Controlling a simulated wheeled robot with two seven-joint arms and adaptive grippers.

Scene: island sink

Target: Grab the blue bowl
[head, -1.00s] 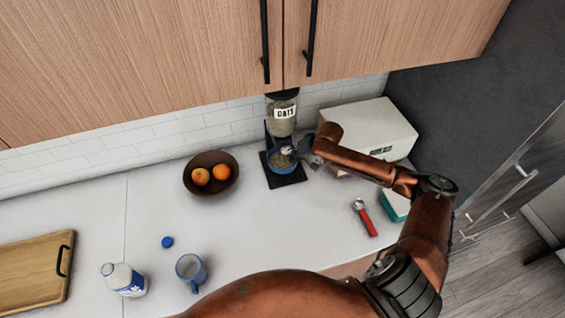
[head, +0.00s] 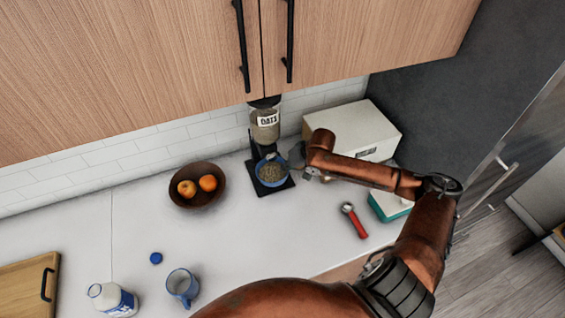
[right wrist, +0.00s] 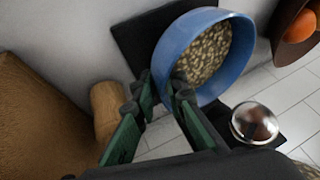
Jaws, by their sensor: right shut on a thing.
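The blue bowl (head: 272,172), filled with oats, is over the black base (head: 283,187) of the oats dispenser. My right gripper (head: 297,158) reaches it from the right. In the right wrist view my right gripper (right wrist: 164,88) is shut on the near wall of the blue bowl (right wrist: 168,48), with the oats (right wrist: 207,55) visible inside. I cannot tell whether the bowl touches the base or is slightly above it. My left gripper is not in view.
The oats dispenser (head: 264,126) stands behind the bowl. A brown fruit bowl (head: 180,198) is left of it, a white box (head: 350,125) right. The counter centre is clear.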

